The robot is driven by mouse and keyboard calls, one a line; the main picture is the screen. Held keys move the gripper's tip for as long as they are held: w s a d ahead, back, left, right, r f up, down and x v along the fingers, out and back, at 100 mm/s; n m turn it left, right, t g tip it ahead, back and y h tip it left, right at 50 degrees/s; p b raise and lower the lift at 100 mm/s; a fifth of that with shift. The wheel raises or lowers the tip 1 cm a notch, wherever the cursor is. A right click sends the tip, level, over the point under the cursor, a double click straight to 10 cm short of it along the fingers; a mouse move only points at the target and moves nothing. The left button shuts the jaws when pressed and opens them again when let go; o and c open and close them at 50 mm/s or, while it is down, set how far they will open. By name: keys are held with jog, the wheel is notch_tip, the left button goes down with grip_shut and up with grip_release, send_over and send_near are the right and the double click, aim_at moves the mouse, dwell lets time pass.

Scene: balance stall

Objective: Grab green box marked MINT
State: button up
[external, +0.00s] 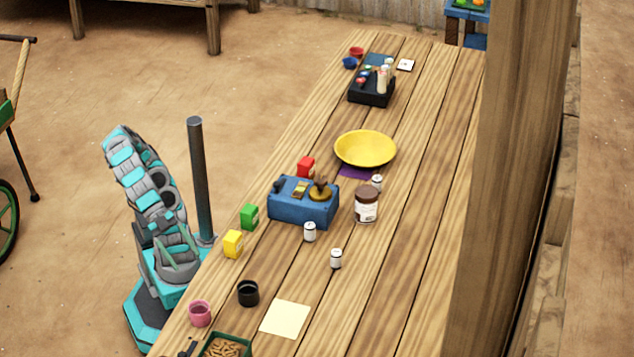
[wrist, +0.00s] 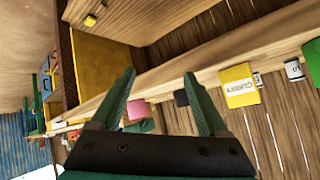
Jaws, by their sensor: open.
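The green box (external: 249,217) stands upright on the plank table, near its left edge, in the external view. It is between a yellow box (external: 233,244) and the blue scale (external: 303,205). Its marking is too small to read. In the external view my arm is folded up left of the table, apart from the green box.
A red box (external: 306,167) stands behind the scale. A pink cup (external: 199,313) and a black cup (external: 248,293) stand nearer the front. White cans (external: 310,232), a brown-lidded jar (external: 367,205) and a yellow bowl (external: 365,148) are farther right. A wooden post (external: 512,180) rises at right.

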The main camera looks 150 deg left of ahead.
jog(key=s+a+r+n+t+y, duration=0.1)
jog(key=s+a+r+n+y, duration=0.2)
jog(key=a, duration=0.5)
jog(key=n+y, duration=0.3)
jog(key=n, duration=0.3)
send_near(256, 215)
jog(key=shift+h, duration=0.3)
jog(key=x, duration=0.5)
jog(key=shift+f, duration=0.1)
jog(key=shift+x, duration=2.95)
jog(key=shift+c, duration=0.3)
jog(key=c, duration=1.1)
jog(key=shift+r, duration=0.25)
